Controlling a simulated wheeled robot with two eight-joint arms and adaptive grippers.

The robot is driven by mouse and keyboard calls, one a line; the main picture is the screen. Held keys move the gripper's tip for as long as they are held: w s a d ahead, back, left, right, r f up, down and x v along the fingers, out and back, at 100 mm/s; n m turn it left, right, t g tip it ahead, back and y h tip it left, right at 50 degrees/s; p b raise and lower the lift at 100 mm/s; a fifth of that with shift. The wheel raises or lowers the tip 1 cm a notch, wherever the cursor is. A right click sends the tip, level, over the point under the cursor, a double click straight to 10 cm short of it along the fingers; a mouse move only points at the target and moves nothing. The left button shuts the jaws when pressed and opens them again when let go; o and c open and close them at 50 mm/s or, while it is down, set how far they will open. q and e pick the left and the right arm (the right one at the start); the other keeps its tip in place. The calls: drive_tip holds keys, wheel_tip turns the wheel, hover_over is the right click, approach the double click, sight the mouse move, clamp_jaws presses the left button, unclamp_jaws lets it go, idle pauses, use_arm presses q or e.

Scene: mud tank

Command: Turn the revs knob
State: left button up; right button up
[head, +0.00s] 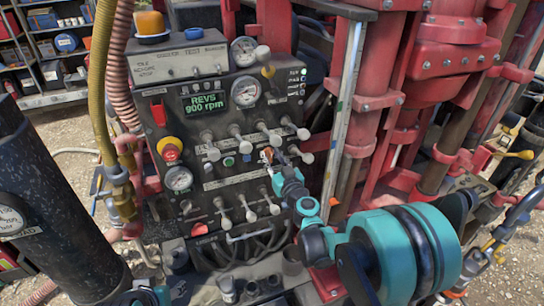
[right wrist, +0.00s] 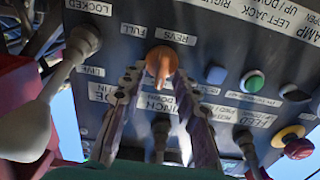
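The revs knob (right wrist: 161,62) is a small orange-brown pointer knob on the dark panel, under an upside-down "REVS" label in the right wrist view. My right gripper (right wrist: 158,80) is open, with one finger on each side of the knob's lower part. A gap shows between the knob and each finger. In the head view my right gripper (head: 273,156) reaches the middle right of the control panel (head: 205,210) and mostly hides the knob. The green display (head: 205,103) reads "REVS 900 rpm". My left gripper's fingers do not show.
Several white-tipped levers (head: 236,132) stand out close to the right gripper. A red emergency button (head: 170,150) and gauges are at the panel's left. A large white-tipped lever (right wrist: 70,70) stands beside the knob. Red machine columns (head: 370,100) rise to the right.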

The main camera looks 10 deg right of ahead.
clamp_jaws()
idle(0.3)
drive_tip(key=shift+d+f+m+b, duration=0.1)
drive_tip(key=shift+d+m+b, duration=0.1)
drive_tip(key=shift+m+b, duration=1.55)
drive_tip(key=shift+d+f+m+b, duration=0.15)
drive_tip(key=shift+m+b, duration=0.8)
drive_tip(key=shift+m, duration=1.5)
drive_tip(key=shift+r, duration=0.1)
unclamp_jaws()
